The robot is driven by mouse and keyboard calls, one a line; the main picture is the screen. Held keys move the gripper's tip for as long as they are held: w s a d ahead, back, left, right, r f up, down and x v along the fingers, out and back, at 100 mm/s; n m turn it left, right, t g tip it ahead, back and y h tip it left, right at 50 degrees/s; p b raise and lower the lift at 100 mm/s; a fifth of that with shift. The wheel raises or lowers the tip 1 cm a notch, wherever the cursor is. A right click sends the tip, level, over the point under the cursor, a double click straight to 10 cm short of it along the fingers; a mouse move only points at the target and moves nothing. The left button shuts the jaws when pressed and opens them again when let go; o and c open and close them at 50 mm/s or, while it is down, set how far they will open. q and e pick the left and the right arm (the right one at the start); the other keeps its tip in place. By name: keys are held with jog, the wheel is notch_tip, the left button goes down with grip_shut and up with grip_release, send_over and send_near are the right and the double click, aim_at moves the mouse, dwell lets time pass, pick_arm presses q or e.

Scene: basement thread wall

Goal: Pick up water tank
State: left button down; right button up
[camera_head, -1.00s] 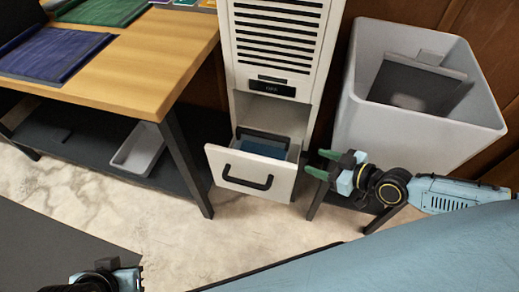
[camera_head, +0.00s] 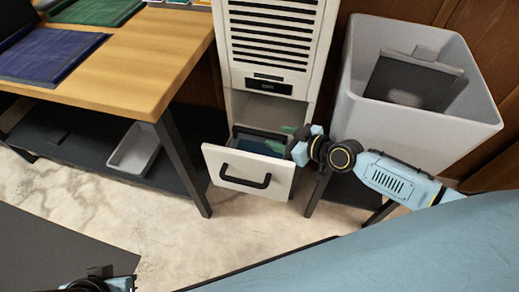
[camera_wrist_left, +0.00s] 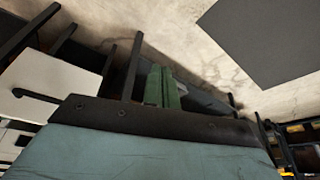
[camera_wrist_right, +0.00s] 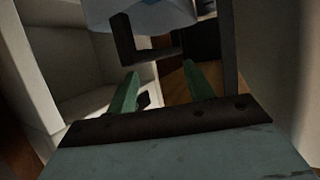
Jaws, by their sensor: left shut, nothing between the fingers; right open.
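The water tank is a white-fronted drawer (camera_head: 246,172) with a black front handle, pulled out of the bottom of the tall white dehumidifier (camera_head: 275,45). It has a bluish inside and a dark bar across it. Its front also shows in the left wrist view (camera_wrist_left: 55,78). My right gripper (camera_head: 284,138) is open at the right side of the tank's top. In the right wrist view a black bar-like handle (camera_wrist_right: 130,42) under a pale blue part lies just beyond the open fingers (camera_wrist_right: 162,88), with no visible grip. My left gripper (camera_wrist_left: 162,88) is shut and empty, away from the tank.
A wooden table (camera_head: 150,62) with a dark lower shelf and a grey tray (camera_head: 133,150) stands left. A large grey bin (camera_head: 430,118) on dark legs stands right, close to my right arm. Pale floor (camera_head: 165,245) is free in front.

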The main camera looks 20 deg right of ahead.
aim_at(264, 134)
jog(key=shift+w+a+f, duration=0.1)
jog(key=shift+w+a, duration=0.2)
jog(key=shift+w, duration=0.1)
jog(key=b+x, duration=0.1)
jog(key=x, duration=0.3)
jog(key=shift+w+a+f, duration=0.1)
jog(key=shift+w+a, duration=0.05)
jog(key=shift+w, duration=0.05)
jog(key=c, duration=1.1)
pick_arm(q)
jog(key=w+d+r+t+h, duration=0.1)
jog(key=w+d+r+t, duration=0.1)
jog(key=w, duration=0.4)
jog(key=shift+d+t, duration=0.15)
jog(key=shift+t, duration=0.75)
pick_arm(e)
grip_shut()
pick_arm(q)
jog(key=shift+s, duration=0.1)
pick_arm(e)
jog(key=shift+s+f, duration=0.15)
jog(key=shift+f, duration=0.05)
jog(key=shift+r, duration=0.1)
